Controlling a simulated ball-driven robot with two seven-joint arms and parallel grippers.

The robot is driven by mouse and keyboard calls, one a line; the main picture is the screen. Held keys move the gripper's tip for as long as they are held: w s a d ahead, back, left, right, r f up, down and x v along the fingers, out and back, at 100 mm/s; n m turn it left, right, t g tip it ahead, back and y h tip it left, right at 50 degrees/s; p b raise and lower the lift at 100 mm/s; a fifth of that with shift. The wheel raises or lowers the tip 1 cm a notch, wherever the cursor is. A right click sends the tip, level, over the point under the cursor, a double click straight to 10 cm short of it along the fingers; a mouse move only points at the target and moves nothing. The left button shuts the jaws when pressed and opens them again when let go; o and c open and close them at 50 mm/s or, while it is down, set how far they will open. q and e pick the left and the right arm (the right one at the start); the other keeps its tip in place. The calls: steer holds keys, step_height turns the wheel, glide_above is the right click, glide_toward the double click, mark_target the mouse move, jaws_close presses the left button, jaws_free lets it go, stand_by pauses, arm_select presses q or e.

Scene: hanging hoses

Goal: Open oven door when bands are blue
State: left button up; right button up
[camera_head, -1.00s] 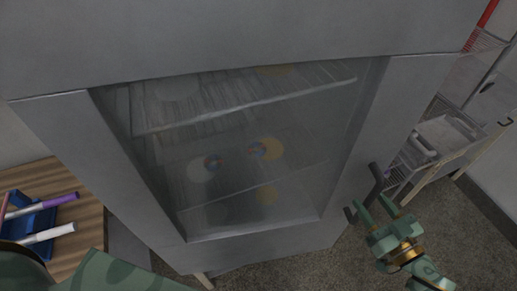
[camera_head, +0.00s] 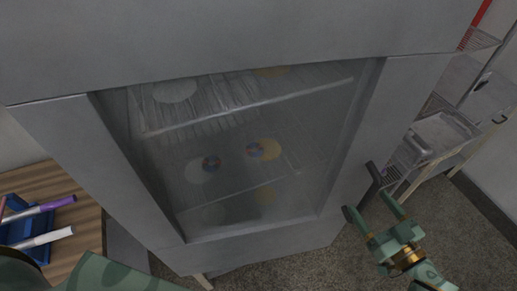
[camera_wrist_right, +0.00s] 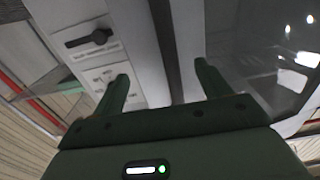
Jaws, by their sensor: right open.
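The oven is a tall grey cabinet with a glass door (camera_head: 245,195) that is shut. A dark handle (camera_head: 373,182) sticks out at the door's lower right. Through the glass are a pale disc (camera_head: 196,171) and a yellow disc (camera_head: 271,149), with small round patches in blue and reddish tones; whether these are the bands, I cannot tell. My right gripper (camera_head: 367,203) is open and empty, its fingers up beside the handle. In the right wrist view, my right gripper (camera_wrist_right: 160,76) has nothing between its fingers. My left gripper is out of view.
A wooden table (camera_head: 75,210) with a blue tray (camera_head: 32,222) and markers stands at left. A metal cart (camera_head: 435,140) stands at right. Carpet floor is free below my right gripper. The right wrist view shows a black latch (camera_wrist_right: 90,38) on a pale panel.

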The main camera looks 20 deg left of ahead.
steer(key=w+d+p+v, duration=0.1)
steer(key=v, duration=0.6)
steer(key=shift+s+d+p, duration=0.2)
steer(key=shift+s+p, duration=0.05)
steer(key=shift+p, duration=0.05)
stand_by(0.6)
